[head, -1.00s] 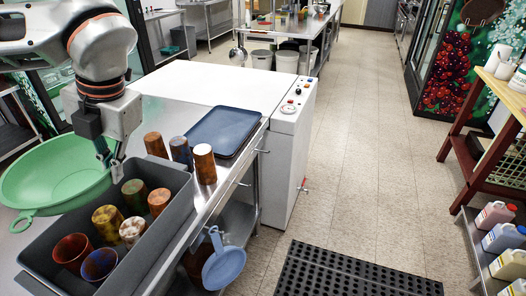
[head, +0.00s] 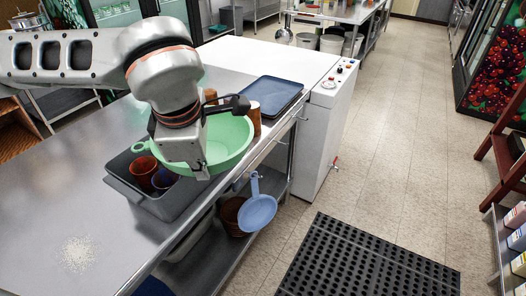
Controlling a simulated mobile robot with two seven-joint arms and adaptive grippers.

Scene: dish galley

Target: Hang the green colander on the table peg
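The green colander (head: 232,136) is held in the air above the grey bin and the near part of the table. Its small looped handle (head: 141,147) points left. My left gripper (head: 203,172) is at its near rim and appears shut on it; my wrist hides part of the rim and the fingertips are small. Thin pegs stick out from the table's right edge, one (head: 284,143) near the white machine. A blue colander (head: 257,208) hangs at this edge, closer to me. My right gripper is not in view.
The grey bin (head: 172,207) holds several tumblers, some hidden by the colander. A blue tray (head: 270,91) and a brown tumbler (head: 254,118) stand beyond. A brown bowl (head: 231,216) is on the lower shelf. The floor right of the table is clear, with a black mat (head: 365,262).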

